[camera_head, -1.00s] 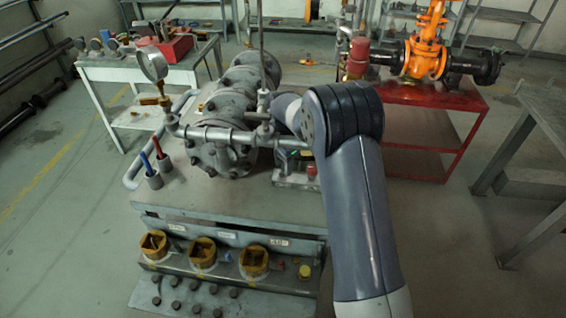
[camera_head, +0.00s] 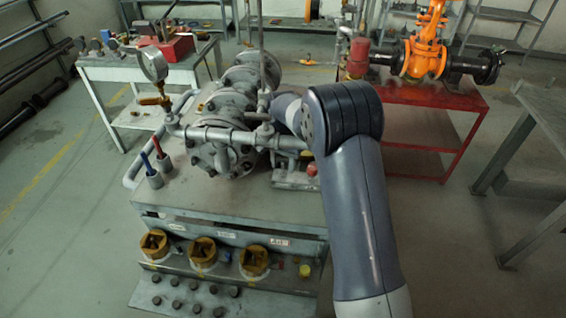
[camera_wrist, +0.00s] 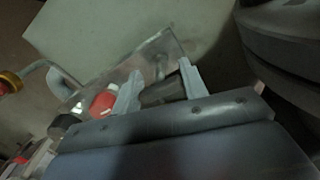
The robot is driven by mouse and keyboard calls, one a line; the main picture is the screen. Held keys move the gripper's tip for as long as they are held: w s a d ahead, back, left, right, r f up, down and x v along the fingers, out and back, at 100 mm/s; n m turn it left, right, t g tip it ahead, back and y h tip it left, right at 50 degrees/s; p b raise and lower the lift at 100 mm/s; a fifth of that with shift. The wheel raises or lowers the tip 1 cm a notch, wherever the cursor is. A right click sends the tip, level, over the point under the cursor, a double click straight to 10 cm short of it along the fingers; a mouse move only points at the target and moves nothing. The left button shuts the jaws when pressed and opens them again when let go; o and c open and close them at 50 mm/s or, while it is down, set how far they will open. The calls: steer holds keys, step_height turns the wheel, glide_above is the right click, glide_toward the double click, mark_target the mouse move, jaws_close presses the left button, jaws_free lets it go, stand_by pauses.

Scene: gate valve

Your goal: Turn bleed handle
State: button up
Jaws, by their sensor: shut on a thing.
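My gripper (camera_wrist: 161,90) shows in the wrist view, its two pale fingers on either side of a dark grey piece (camera_wrist: 162,90). It is shut on this piece, which may be the bleed handle; I cannot tell for sure. In the head view my arm hides the gripper. The grey valve body (camera_head: 230,125) stands on the bench, with a pipe (camera_head: 215,134) running across its front. A pressure gauge (camera_head: 153,66) on a brass fitting (camera_head: 152,101) rises at the pipe's left end. A red knob (camera_head: 312,169) sits just left of my arm.
A red round part (camera_wrist: 103,104) lies close beside the left finger in the wrist view. Blue and red-handled tools stand in cups (camera_head: 155,180) at the bench's left. Yellow sockets (camera_head: 202,251) line the front shelf. A red stand (camera_head: 430,110) carries an orange valve (camera_head: 425,55) behind right.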

stand_by(0.3)
steer(key=o, duration=1)
